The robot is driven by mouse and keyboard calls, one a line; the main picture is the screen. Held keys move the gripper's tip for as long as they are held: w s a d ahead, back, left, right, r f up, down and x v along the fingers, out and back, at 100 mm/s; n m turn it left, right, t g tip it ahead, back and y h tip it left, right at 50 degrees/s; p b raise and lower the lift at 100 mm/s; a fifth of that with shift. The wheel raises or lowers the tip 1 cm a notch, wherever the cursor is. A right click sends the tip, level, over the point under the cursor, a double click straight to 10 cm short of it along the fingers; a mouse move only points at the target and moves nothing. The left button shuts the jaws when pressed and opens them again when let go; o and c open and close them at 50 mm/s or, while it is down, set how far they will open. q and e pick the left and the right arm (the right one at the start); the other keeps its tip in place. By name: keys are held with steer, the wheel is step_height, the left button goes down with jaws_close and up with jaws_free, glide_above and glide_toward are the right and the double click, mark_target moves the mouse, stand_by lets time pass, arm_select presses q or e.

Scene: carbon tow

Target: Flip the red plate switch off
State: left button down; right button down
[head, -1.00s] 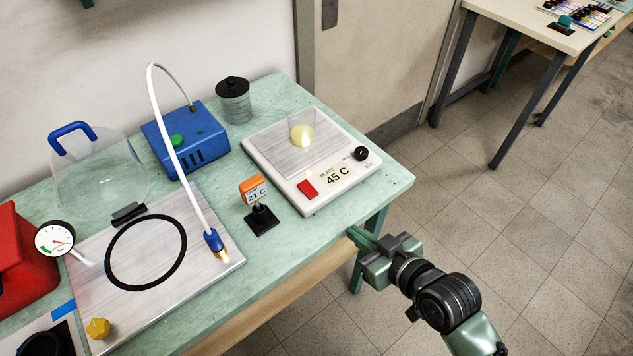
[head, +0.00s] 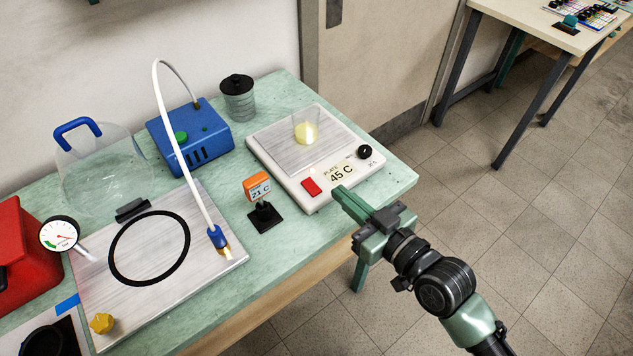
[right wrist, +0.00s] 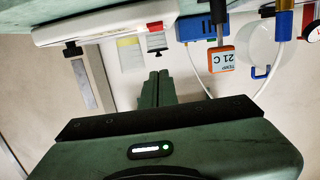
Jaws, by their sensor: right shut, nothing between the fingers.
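The red plate switch (head: 311,186) sits on the front edge of the white hot plate (head: 293,187), left of a label reading PLATE 45 C (head: 341,173). A beaker (head: 305,129) with pale yellow contents stands on the plate's metal top. My right gripper (head: 342,193) is shut and empty, at the bench's front edge, close to the right of the switch and apart from it in the head view. My left gripper is not in view.
An orange thermometer reading 21 C (head: 257,187) stands on a black base left of the plate. A black knob (head: 365,151) is at the plate's right. A blue pump (head: 190,137) with a white hose, a clear dome (head: 100,165) and a metal board (head: 205,269) fill the left.

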steer(key=p, duration=0.1)
glide_above(316, 190)
steer(key=shift+s+f, duration=0.1)
steer(key=shift+f, duration=0.45)
step_height(316, 190, down, 3)
steer(key=shift+r, duration=0.1)
steer(key=shift+f, duration=0.55)
